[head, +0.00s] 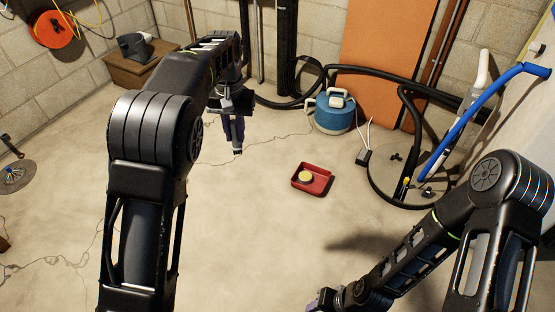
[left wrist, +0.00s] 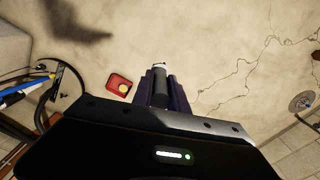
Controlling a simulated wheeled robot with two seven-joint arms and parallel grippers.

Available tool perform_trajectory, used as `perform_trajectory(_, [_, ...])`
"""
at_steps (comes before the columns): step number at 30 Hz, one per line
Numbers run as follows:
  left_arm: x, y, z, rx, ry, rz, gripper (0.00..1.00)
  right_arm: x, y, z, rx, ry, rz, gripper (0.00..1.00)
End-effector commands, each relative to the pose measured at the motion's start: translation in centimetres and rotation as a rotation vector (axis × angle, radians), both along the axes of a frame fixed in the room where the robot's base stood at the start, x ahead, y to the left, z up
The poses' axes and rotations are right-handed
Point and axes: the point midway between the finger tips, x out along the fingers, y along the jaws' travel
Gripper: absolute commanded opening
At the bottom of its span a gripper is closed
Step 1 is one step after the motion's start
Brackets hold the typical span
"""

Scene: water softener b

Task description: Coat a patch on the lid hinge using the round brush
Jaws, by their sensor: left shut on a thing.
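My left gripper (head: 233,133) hangs over the open floor left of centre in the head view. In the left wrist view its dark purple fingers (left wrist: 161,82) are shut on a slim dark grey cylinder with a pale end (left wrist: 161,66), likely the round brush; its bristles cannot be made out. A shallow red tray (head: 326,186) with a round yellow-topped tin (head: 305,176) in it sits on the floor, right of the gripper and apart from it. My right gripper (head: 325,300) is partly cut off at the bottom edge; its jaws cannot be read. I cannot pick out the lid hinge.
A blue canister (head: 331,115) with pale handles stands by the back wall near an orange panel (head: 383,55). A black hose (head: 385,72) and a blue pipe (head: 480,110) run at right. A brown box (head: 140,70) stands back left. The middle floor is mostly clear.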

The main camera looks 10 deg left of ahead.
Motion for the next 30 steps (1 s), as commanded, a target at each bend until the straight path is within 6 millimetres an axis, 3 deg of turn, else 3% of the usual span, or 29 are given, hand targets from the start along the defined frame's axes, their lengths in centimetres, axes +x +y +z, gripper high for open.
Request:
perform_trajectory(16, [-0.3, 0.0, 0.6, 0.000, -0.002, 0.000, 0.00, 0.0, 0.0, 0.0, 0.000, 0.000, 0.000, 0.36])
perform_trajectory(24, [-4.7, -0.1, 5.2, -0.002, -0.005, 0.000, 0.00, 0.0, 0.0, 0.0, 0.000, 0.000, 0.000, 0.36])
perform_trajectory(30, [-6.1, 0.0, 6.1, 0.000, -0.001, -0.001, 0.00, 0.0, 0.0, 0.0, 0.000, 0.000, 0.000, 0.36])
